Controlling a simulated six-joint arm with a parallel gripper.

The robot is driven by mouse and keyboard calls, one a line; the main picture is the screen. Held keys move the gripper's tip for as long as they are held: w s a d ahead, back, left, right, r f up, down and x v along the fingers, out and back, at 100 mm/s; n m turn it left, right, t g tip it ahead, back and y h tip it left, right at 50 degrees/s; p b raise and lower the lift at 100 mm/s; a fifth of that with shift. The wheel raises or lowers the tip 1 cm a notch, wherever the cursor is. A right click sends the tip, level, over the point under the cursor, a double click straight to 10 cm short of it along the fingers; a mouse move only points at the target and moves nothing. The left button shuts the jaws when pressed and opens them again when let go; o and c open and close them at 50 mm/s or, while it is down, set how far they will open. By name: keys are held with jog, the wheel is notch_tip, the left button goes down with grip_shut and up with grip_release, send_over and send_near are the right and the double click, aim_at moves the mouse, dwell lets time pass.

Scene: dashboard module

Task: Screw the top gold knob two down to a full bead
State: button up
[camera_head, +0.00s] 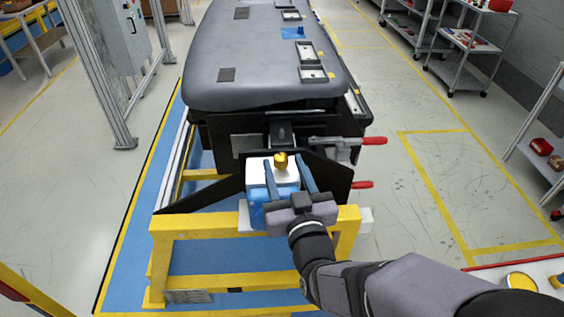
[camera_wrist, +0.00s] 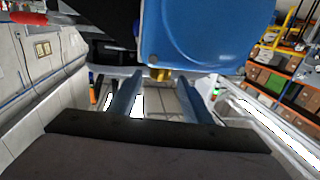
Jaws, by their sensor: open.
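A gold knob (camera_head: 281,160) stands on top of a white and blue box (camera_head: 285,190) at the near end of the dashboard module (camera_head: 262,50). My gripper (camera_head: 284,161) is open, with one finger on each side of the knob in the head view. I cannot tell whether either finger touches it. In the wrist view my gripper (camera_wrist: 160,77) also shows its fingers apart, with a small gold patch between the tips that may be the knob. A large blue face (camera_wrist: 205,35), likely the box, fills the top of that view. The knob's thread and seat are hidden.
A yellow frame (camera_head: 200,232) stands below the box. Black angled plates (camera_head: 208,194) flank it. Two red-handled clamps, an upper one (camera_head: 373,141) and a lower one (camera_head: 362,185), stick out to the right. The floor farther right is open, with shelf carts (camera_head: 468,50) beyond.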

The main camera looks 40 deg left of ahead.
aim_at(283, 162)
jog(key=shift+b+v, duration=0.35)
jog(key=shift+v, duration=1.4)
jog(key=w+d+f+h+p, duration=0.2)
jog(key=w+d+f+h, duration=0.25)
jog(key=w+d, duration=0.5)
jog(key=w+d+f+m+g+h+p, duration=0.1)
jog(key=d+f+m+h, duration=0.15)
jog(key=d, duration=0.45)
jog(key=w+d+f+m+g+h, duration=0.1)
jog(key=d+f+m+g+h, duration=0.2)
jog(key=d, duration=0.5)
jog(key=s+d+f+m+g+h+p, duration=0.1)
jog(key=s+d+f+m+g+h, duration=0.15)
jog(key=s+d, duration=0.6)
jog(key=s+d+f+m+g+h+p, duration=0.15)
jog(key=s+d+m+g, duration=0.35)
jog(key=d, duration=0.7)
notch_tip(283, 162, down, 58)
jog(key=s+n+b, duration=0.1)
jog(key=n+b, duration=0.1)
jog(key=b, duration=5.5)
jog(key=shift+r+t+h, duration=0.2)
jog(key=shift+t+h, duration=0.1)
jog(key=shift+t, duration=0.15)
